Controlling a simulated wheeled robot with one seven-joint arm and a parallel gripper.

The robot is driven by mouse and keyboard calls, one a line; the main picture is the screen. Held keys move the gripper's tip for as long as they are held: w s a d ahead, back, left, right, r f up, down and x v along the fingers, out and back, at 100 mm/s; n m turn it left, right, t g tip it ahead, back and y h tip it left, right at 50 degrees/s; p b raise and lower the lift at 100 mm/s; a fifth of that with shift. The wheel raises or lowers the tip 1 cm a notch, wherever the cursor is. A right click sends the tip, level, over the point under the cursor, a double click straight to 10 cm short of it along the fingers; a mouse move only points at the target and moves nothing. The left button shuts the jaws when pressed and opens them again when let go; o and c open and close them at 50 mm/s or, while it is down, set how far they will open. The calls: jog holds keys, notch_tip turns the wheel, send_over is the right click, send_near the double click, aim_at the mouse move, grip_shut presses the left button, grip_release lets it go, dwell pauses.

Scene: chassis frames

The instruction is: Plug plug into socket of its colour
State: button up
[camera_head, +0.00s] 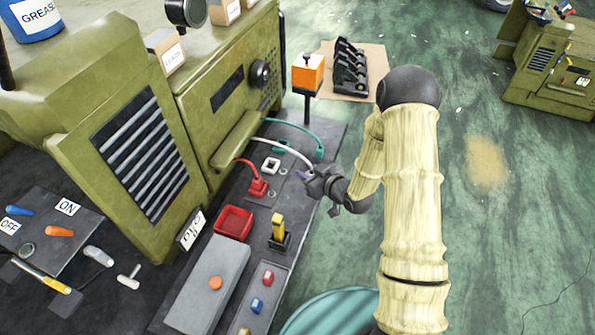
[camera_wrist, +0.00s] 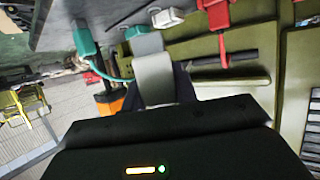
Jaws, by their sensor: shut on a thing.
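My gripper (camera_head: 309,181) is shut on the end of a white cable (camera_head: 290,148) that runs from the green machine, right of the white socket. A pale grey piece (camera_wrist: 154,75) fills the middle of the wrist view; I cannot tell plug from finger there. The white socket (camera_head: 271,165) looks empty, also in the wrist view (camera_wrist: 166,18). A red plug (camera_head: 257,187) on a red cable sits at a red socket, which I cannot separate from it. A teal plug (camera_head: 318,155) on a teal cable lies right of the teal socket (camera_head: 283,146).
The green machine (camera_head: 215,110) stands along the left of the dark plate. A red tray (camera_head: 233,223), a yellow lever (camera_head: 278,228) and a grey box (camera_head: 207,285) are nearer. An orange box on a post (camera_head: 307,73) stands behind. Open floor lies right.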

jog(key=s+d+f+m+t+h, duration=0.1)
jog(key=d+f+m+h, duration=0.1)
jog(key=d+m+h, duration=0.2)
jog(key=s+d+f+m+t+h, duration=0.1)
jog(key=d+f+m+t+h, duration=0.1)
jog(key=d, duration=0.6)
jog(key=shift+s+d+f+m+h, duration=0.15)
jog(key=shift+s+f+m+h, duration=0.2)
jog(key=shift+f+m+h, duration=0.45)
jog(key=shift+w+d+r+h, duration=0.1)
jog(key=shift+w+r+h, duration=0.1)
jog(key=shift+h, duration=0.1)
